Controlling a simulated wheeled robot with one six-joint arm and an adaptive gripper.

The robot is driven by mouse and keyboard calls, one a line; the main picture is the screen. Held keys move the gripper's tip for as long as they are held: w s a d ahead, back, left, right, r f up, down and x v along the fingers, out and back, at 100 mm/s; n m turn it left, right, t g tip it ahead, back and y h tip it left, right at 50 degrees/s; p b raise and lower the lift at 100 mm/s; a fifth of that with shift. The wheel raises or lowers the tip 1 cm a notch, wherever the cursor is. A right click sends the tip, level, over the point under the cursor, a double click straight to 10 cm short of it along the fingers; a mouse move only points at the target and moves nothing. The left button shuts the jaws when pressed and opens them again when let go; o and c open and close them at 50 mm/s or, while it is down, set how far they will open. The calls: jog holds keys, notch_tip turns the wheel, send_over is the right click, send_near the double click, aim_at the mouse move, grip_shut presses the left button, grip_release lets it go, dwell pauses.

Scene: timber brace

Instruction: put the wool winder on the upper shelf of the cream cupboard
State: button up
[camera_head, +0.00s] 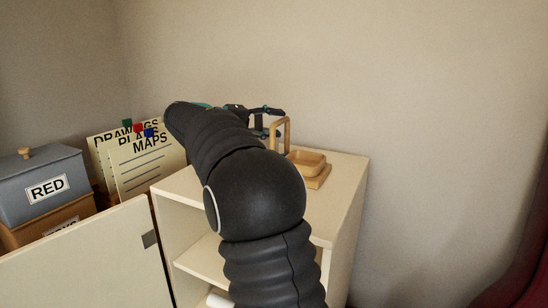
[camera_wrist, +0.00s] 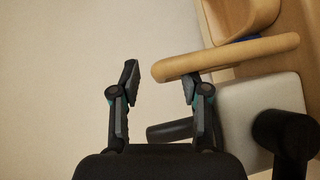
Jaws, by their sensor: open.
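The cream cupboard (camera_head: 340,215) stands open at the front, with its upper shelf (camera_head: 200,257) showing below its top. My gripper (camera_head: 272,122) is over the cupboard top, partly hidden by my arm. In the wrist view my gripper (camera_wrist: 160,88) is open, its fingers apart. A rounded wooden bar (camera_wrist: 225,57) reaches past the right finger, its end in front of the gap. A pale block (camera_wrist: 262,105) with a black crank-like part (camera_wrist: 285,130) lies right of the fingers; it looks like the wool winder, but I cannot tell surely. My arm hides that spot in the head view.
A wooden dish on a base (camera_head: 309,166) sits on the cupboard top. The cupboard door (camera_head: 90,262) swings out left. Something white (camera_head: 218,299) lies low inside the cupboard. A wall is close behind.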

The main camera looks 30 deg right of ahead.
jog(key=shift+x, duration=0.75)
grip_shut()
jog(key=shift+r, duration=0.1)
